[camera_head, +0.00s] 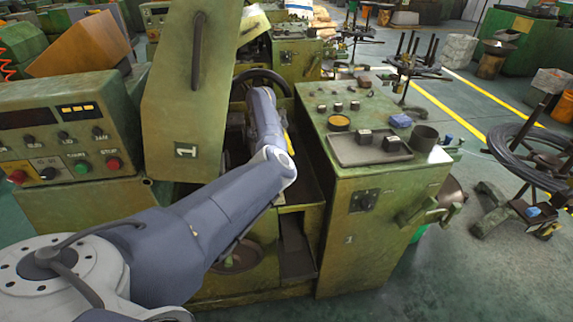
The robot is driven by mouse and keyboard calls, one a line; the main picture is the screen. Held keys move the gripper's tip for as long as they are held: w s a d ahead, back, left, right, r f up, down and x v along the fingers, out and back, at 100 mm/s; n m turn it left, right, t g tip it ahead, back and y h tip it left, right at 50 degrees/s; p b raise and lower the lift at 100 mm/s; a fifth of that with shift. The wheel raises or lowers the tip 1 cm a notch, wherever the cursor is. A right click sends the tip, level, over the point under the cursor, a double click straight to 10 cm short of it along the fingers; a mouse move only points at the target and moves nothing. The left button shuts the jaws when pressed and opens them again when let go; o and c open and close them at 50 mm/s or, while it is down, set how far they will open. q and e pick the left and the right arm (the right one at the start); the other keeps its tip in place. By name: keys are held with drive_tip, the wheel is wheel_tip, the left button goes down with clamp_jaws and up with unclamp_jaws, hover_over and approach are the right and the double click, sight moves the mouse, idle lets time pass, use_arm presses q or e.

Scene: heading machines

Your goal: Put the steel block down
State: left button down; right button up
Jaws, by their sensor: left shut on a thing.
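My left gripper is down in this opening, mostly hidden behind my own forearm. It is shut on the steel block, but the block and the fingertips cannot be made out. Two small dark blocks, one on the left (364,136) and one on the right (391,143), stand apart on a grey tray (350,155) on the machine's right top. My right gripper is not in view.
A dark cup (425,138), a blue lump (401,121) and a round brass-coloured dish (338,123) stand around the tray. A handwheel (262,76) is behind the opening. A control panel (62,130) stands at left. A wire coil stand (530,155) is at right.

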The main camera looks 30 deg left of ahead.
use_arm(q)
drive_tip(key=shift+f, duration=3.8)
drive_tip(key=c, duration=1)
unclamp_jaws()
drive_tip(key=shift+f, duration=0.15)
drive_tip(key=shift+o, duration=0.2)
drive_tip(key=v, duration=1.2)
